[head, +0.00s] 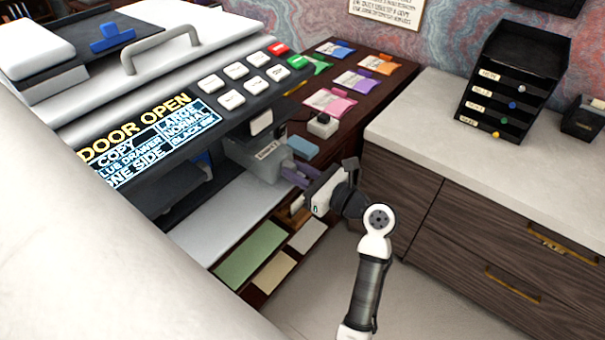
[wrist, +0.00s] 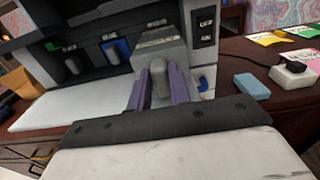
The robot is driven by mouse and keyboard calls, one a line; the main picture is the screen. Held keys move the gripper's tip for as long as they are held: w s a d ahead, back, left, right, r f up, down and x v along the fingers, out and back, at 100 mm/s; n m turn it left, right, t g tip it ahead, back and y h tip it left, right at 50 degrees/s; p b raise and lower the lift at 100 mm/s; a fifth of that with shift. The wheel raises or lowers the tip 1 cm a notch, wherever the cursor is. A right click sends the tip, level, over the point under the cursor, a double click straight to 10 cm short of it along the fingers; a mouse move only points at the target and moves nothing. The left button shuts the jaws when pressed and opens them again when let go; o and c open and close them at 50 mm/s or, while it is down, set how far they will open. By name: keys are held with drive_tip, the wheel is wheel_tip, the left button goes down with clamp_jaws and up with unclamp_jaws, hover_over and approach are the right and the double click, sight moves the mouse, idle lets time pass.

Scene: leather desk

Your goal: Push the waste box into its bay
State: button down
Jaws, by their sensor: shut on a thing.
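The waste box (head: 255,160) is a grey box with a label on its front, at the right end of the copier's open front. In the wrist view the waste box (wrist: 158,45) has a grey grip standing between my purple fingers. My gripper (head: 297,172) is shut on that grip; it also shows in the wrist view (wrist: 160,82). The copier (wrist: 85,42) has a dark inside with labelled slots, green and blue parts left of the box. The box's front stands out from the copier; its bay is mostly hidden behind it. The screen (head: 150,135) reads "DOOR OPEN".
The lowered white door panel (head: 222,212) lies below the opening. A light blue block (wrist: 252,86) and a small white device (wrist: 295,74) are on the desk to the right. Coloured packets (head: 355,82) lie farther back. A wooden cabinet (head: 480,220) stands right of my arm.

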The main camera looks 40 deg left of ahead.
drive_tip(key=shift+w+a, duration=0.15)
drive_tip(key=shift+a, duration=3.8)
drive_tip(key=shift+w+a, duration=0.1)
drive_tip(key=shift+a, duration=3.8)
drive_tip(key=c, duration=1.2)
unclamp_jaws()
drive_tip(key=shift+d+f, duration=0.1)
drive_tip(key=shift+d, duration=0.3)
drive_tip(key=d+b, duration=0.1)
drive_tip(key=d, duration=0.3)
drive_tip(key=d+b, duration=0.1)
drive_tip(key=d, duration=0.3)
drive_tip(key=d+b, duration=0.1)
drive_tip(key=d, duration=0.4)
drive_tip(key=shift+s+b, duration=0.25)
drive_tip(key=shift+b, duration=0.15)
